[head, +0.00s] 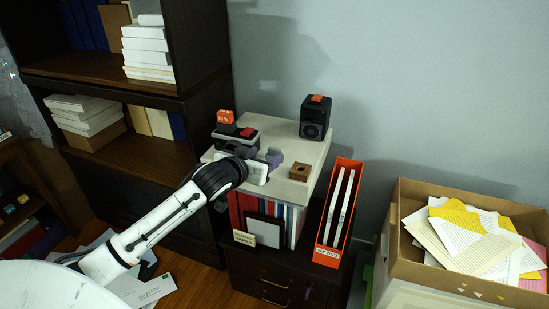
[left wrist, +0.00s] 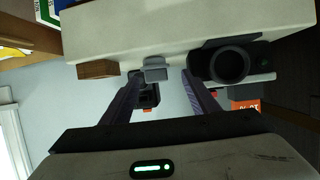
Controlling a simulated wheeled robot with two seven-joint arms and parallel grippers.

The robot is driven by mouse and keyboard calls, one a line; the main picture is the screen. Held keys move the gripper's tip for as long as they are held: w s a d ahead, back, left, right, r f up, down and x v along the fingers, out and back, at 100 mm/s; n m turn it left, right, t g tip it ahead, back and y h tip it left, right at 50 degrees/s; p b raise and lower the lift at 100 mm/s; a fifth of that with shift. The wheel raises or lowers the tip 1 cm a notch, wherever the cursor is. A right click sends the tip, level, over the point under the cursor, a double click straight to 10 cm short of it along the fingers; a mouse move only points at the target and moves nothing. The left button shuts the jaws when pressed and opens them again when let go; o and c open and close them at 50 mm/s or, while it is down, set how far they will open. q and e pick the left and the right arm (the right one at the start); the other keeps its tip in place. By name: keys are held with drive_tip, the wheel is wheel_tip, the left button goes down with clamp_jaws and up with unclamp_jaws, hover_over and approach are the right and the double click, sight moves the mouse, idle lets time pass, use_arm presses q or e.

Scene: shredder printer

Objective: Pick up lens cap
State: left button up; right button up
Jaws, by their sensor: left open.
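My left gripper (head: 260,160) reaches over the pale top of the small cabinet, its tips partly hidden by its own wrist in the head view. In the left wrist view, which looks upside down, its two dark fingers (left wrist: 162,82) are apart. A small grey piece (left wrist: 155,70), possibly the lens cap, shows between the fingertips; I cannot tell whether they touch it. A dark camera (head: 238,136) sits behind the gripper, and its round lens (left wrist: 230,66) is beside one finger in the left wrist view. My right gripper is in neither view.
A small wooden block (head: 300,171) and a black speaker (head: 315,118) stand on the pale cabinet top (head: 290,150). An orange box (head: 225,117) is behind the camera. An orange file holder (head: 336,215) and a cardboard box of papers (head: 430,262) are to the right. Dark shelves rise at left.

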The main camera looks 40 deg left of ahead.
sight(274, 152)
use_arm(q)
drive_tip(key=shift+d+x, duration=0.25)
drive_tip(key=shift+x, duration=1.15)
drive_tip(key=shift+d+x, duration=0.2)
drive_tip(key=shift+x, duration=1.15)
drive_tip(key=shift+w+r, duration=0.15)
drive_tip(key=c, duration=0.9)
